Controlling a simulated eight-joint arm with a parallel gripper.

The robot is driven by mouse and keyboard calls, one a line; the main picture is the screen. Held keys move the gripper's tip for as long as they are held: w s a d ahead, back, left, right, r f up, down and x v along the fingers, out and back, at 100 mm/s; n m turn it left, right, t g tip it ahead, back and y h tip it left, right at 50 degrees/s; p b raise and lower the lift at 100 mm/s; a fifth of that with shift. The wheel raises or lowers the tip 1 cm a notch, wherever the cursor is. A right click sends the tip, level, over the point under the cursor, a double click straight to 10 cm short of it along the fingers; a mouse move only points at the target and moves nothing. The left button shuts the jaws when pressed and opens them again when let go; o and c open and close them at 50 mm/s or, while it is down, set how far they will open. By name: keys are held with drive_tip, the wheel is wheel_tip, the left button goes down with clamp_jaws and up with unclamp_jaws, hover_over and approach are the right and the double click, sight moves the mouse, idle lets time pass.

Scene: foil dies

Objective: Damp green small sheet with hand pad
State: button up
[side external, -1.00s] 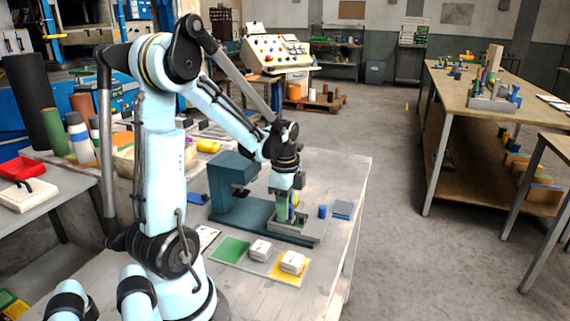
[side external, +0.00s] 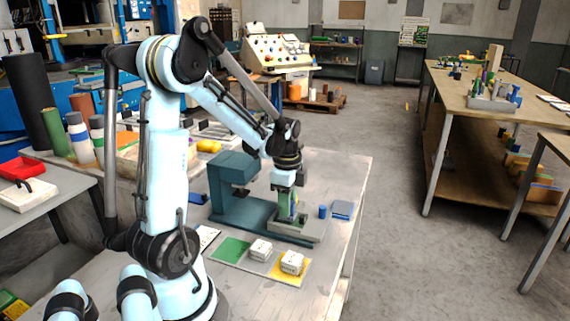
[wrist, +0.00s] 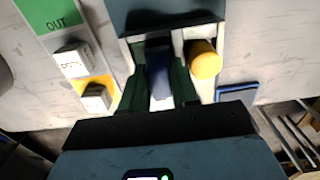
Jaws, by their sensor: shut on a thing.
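My gripper (wrist: 158,92) is shut on a dark blue block (wrist: 158,74), held between its green fingers. In the side view the gripper (side external: 289,212) is low over the grey bed of a teal press (side external: 232,203); I cannot tell whether the block touches the bed. A flat green patch (side external: 231,250) lies left on a strip on the table; it also shows in the wrist view (wrist: 55,14), marked OUT. I see no separate small green sheet. I cannot tell which thing is the hand pad.
Two white blocks stand on the strip, one mid-strip (side external: 260,250), one on its yellow end (side external: 291,262). A yellow cylinder (wrist: 205,60) is right of the fingers. A blue cylinder (side external: 322,211) and flat blue-edged stack (side external: 341,210) are right of the press. The table's front right is clear.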

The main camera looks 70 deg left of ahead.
drive_tip(key=shift+s+d+r, duration=0.1)
drive_tip(key=shift+r, duration=0.05)
drive_tip(key=shift+s+d+r, duration=0.2)
drive_tip(key=shift+r, duration=0.15)
drive_tip(key=shift+r, duration=0.15)
drive_tip(key=shift+r, duration=2.85)
drive_tip(key=w+d+r+n, duration=0.2)
drive_tip(key=d+r+n, duration=0.1)
drive_tip(key=d, duration=0.6)
drive_tip(key=w+d+r+n, duration=0.3)
drive_tip(key=d+n, duration=0.3)
drive_tip(key=d, duration=0.4)
drive_tip(key=shift+w+d, duration=0.2)
drive_tip(key=shift+d, duration=0.1)
